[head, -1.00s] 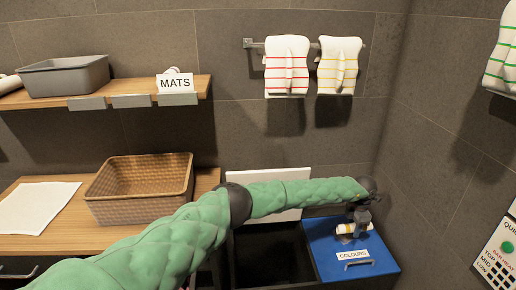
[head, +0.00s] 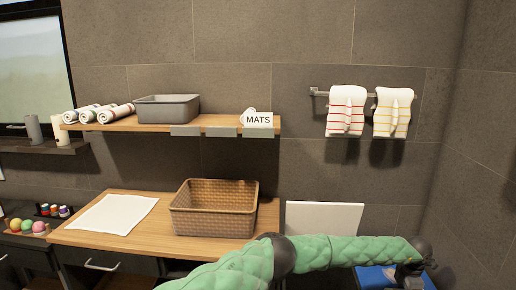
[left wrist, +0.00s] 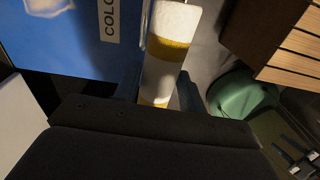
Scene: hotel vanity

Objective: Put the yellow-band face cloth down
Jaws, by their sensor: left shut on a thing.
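My left gripper (head: 408,274) is over the blue lid (head: 372,278) at the lower right of the head view. In the left wrist view it is shut on a rolled white cloth with yellow bands, the yellow-band face cloth (left wrist: 173,47). The roll sticks out between the fingers, beside the lid's lettered label (left wrist: 109,18). I cannot tell whether the roll touches the lid. In the head view the cloth is not clearly seen, being low and behind the gripper.
A wicker basket (head: 214,222) and a flat white mat (head: 112,213) are on the wooden counter (head: 165,243). Striped towels (head: 346,111) hang on a rail.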

